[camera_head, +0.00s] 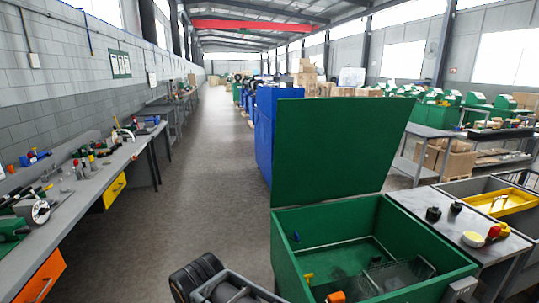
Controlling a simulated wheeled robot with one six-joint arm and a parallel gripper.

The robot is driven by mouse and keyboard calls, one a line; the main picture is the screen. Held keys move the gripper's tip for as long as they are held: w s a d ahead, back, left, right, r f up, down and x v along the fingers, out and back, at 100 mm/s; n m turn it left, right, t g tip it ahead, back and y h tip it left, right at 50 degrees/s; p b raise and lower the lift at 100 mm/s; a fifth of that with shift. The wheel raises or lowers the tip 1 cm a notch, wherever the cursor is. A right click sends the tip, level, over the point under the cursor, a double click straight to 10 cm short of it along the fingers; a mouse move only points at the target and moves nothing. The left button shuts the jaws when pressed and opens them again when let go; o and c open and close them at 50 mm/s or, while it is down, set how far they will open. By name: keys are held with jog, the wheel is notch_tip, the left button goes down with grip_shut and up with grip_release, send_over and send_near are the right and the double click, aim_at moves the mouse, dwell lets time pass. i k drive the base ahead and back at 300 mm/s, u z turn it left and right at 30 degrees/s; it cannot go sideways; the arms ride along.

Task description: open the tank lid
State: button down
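The green tank (285,255) stands at the lower right, its top uncovered. Its flat green lid (335,150) stands raised along the far side, tilted back a little past upright. Inside the tank I see a wire basket (395,275), a small blue part, a yellow part and an orange part near the front. A black and grey mechanism (215,280) shows at the bottom edge, left of the tank and apart from the lid. It looks like the end of my arm, but its fingers cannot be made out.
A long grey workbench (90,185) with tools and drawers runs along the left wall. A grey table (470,225) with small black parts adjoins the tank's right side. Blue cabinets (265,130) stand behind the lid. The aisle floor (200,190) between bench and tank is clear.

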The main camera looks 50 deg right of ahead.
aim_at(325, 149)
jog(key=z, duration=0.5)
jog(key=i, duration=0.95)
jog(key=z, duration=0.75)
